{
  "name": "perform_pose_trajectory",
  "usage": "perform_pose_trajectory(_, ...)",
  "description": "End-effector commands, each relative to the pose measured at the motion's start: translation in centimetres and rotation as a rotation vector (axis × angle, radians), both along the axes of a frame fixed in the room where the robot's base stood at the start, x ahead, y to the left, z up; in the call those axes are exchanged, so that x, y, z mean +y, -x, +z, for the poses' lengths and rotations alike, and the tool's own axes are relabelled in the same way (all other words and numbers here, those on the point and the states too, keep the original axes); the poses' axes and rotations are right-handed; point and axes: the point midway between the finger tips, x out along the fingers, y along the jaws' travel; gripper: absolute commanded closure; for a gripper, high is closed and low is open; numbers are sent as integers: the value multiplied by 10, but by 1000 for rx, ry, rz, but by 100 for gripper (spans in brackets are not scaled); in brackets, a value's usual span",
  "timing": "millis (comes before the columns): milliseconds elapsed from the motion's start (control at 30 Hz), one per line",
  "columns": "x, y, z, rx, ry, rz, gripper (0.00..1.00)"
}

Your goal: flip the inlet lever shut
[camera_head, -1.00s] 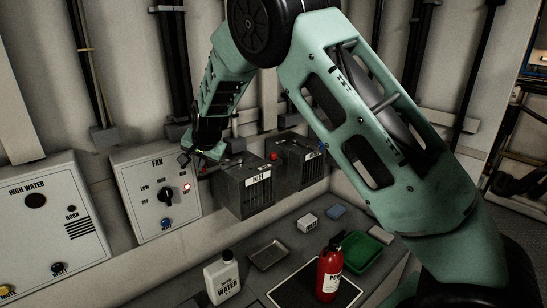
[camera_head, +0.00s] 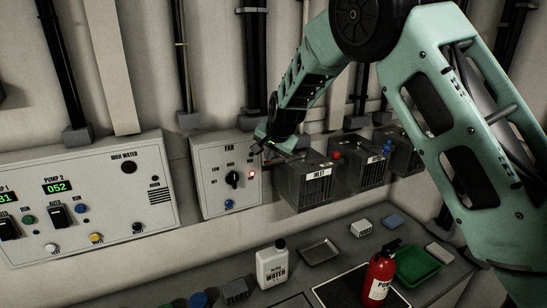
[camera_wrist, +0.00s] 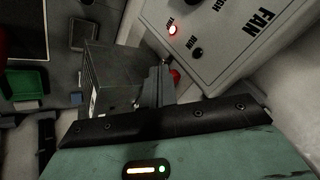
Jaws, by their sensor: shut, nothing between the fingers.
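The grey ribbed box labelled INLET (camera_head: 318,174) is mounted on the wall, right of the fan panel. My gripper (camera_head: 266,149) is at its upper left, between box and panel, with the arm coming down from above. In the wrist view the shut, empty fingers (camera_wrist: 164,86) lie beside the box's dark side (camera_wrist: 118,78). A red knob (camera_wrist: 174,75) shows just past the fingers; contact cannot be told. In the head view a red knob (camera_head: 337,155) stands at the box's right; I cannot tell whether it is the same one. The inlet lever's position is not clear.
The fan panel (camera_head: 212,186) with a lit red lamp is close left of my gripper. More grey boxes (camera_head: 358,170) stand to the right. Below, the bench holds a white water bottle (camera_head: 272,266), a metal tray (camera_head: 320,251), a red extinguisher (camera_head: 379,277) and a green tray (camera_head: 418,266).

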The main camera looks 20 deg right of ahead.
Motion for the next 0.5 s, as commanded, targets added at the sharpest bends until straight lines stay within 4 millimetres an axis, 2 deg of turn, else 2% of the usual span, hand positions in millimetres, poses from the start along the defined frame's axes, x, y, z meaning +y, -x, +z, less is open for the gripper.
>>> perform_pose_trajectory(500, 32, 33, 62, -2, -1, 4, 100)
